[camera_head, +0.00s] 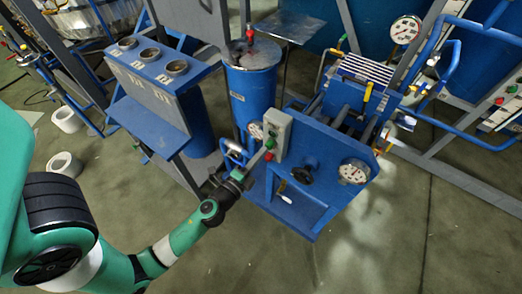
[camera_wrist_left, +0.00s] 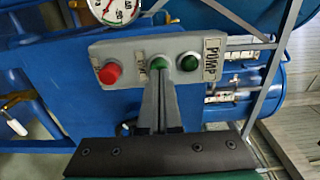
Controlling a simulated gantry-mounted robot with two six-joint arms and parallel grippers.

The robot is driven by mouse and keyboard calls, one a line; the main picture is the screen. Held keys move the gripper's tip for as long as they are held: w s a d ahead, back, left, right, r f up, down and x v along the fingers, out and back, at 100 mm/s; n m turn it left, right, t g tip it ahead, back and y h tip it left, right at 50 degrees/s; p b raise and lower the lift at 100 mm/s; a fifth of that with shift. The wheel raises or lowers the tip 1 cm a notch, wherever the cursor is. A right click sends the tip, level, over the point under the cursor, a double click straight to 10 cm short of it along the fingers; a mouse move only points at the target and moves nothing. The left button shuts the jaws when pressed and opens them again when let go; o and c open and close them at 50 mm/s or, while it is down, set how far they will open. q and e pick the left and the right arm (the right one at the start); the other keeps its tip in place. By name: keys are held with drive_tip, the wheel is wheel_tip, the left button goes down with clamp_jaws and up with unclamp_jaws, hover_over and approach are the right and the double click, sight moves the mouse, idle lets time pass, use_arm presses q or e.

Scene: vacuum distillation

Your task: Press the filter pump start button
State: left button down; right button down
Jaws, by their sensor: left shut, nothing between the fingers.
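A grey control box (camera_head: 278,130) is fixed to the blue filter press unit, and in the left wrist view it fills the upper middle. It carries a red button (camera_wrist_left: 109,74), a middle green button (camera_wrist_left: 158,63) and another green button (camera_wrist_left: 189,62) beside a "PUMP" label (camera_wrist_left: 211,60). My left gripper (camera_head: 264,153) reaches the box from the lower left. Its shut fingertips (camera_wrist_left: 159,76) are empty and overlap the lower edge of the middle green button. I cannot tell whether they touch it. My right gripper is not in view.
A pressure gauge (camera_head: 354,171) and a black handwheel (camera_head: 302,174) sit on the blue front plate (camera_head: 322,150) right of the box. A blue tank (camera_head: 252,88) stands behind. White rings (camera_head: 65,165) lie on the floor at left. The floor at lower right is clear.

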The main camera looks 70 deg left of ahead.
use_arm(q)
drive_tip(key=shift+w+a, duration=0.15)
drive_tip(key=shift+w, duration=0.05)
drive_tip(key=shift+w+a+f, duration=0.2)
drive_tip(key=shift+w+a, duration=0.2)
drive_tip(key=shift+w, duration=0.15)
drive_tip(key=b+v, duration=0.4)
drive_tip(key=v, duration=1)
drive_tip(key=shift+b, duration=0.4)
